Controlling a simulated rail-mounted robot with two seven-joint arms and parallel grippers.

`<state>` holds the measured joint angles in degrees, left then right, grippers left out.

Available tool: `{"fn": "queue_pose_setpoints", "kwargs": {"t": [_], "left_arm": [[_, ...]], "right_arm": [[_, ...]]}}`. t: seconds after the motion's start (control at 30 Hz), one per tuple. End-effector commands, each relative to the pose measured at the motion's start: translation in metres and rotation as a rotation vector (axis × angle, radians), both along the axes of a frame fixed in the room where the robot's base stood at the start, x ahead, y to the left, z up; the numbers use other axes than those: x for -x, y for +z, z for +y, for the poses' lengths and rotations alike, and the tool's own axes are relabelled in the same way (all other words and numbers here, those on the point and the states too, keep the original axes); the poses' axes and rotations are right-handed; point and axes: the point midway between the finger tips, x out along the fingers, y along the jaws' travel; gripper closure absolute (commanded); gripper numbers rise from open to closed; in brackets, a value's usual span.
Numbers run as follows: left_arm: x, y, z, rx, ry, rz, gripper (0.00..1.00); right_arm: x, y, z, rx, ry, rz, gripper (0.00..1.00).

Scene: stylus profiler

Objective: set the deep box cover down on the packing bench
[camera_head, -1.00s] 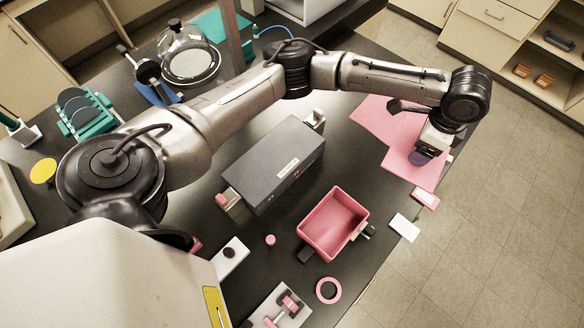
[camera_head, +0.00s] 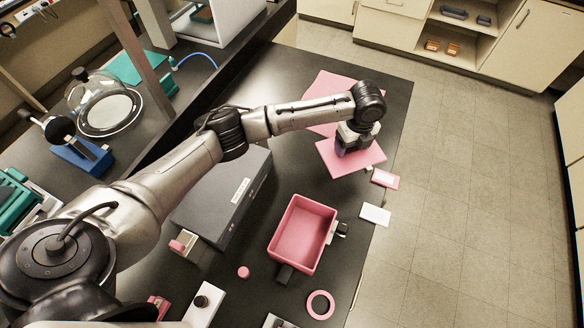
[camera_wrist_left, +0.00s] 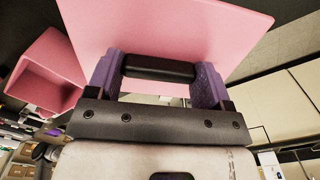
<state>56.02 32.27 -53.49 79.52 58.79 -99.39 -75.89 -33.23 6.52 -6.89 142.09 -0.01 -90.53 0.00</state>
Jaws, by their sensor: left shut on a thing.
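My left gripper (camera_head: 354,147) is shut on the black handle (camera_wrist_left: 158,70) of a flat pink cover (camera_head: 366,158). In the left wrist view, the gripper's purple fingers hold the handle from both ends, and the pink cover (camera_wrist_left: 165,27) spreads out beyond them. In the head view, the cover is over the dark packing bench (camera_head: 390,105), near its right edge, and overlaps a pink sheet (camera_head: 328,88). I cannot tell whether the cover touches the bench. My right gripper is not in view.
An open pink box (camera_head: 302,235) stands in front of the cover. A grey case (camera_head: 222,195) lies to its left, below my left arm. A pink-and-white label (camera_head: 385,179) and a white card (camera_head: 375,214) lie at the bench's right edge. A pink ring (camera_head: 320,304) lies in front.

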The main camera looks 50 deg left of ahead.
Motion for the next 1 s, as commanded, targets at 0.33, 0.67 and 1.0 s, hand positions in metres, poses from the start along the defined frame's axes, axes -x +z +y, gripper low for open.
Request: {"fn": "queue_pose_setpoints", "kwargs": {"t": [0.33, 0.67, 1.0], "left_arm": [[0.046, -0.041, 0.053, -0.003, 0.004, 0.003, 0.69], [0.071, -0.064, 0.081, 0.0, 0.003, 0.001, 0.69], [0.073, -0.083, 0.083, -0.001, 0.003, 0.003, 0.69]], "right_arm": [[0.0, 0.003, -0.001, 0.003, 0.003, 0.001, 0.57], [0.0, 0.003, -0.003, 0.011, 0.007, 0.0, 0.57], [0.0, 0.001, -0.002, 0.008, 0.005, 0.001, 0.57]]}}
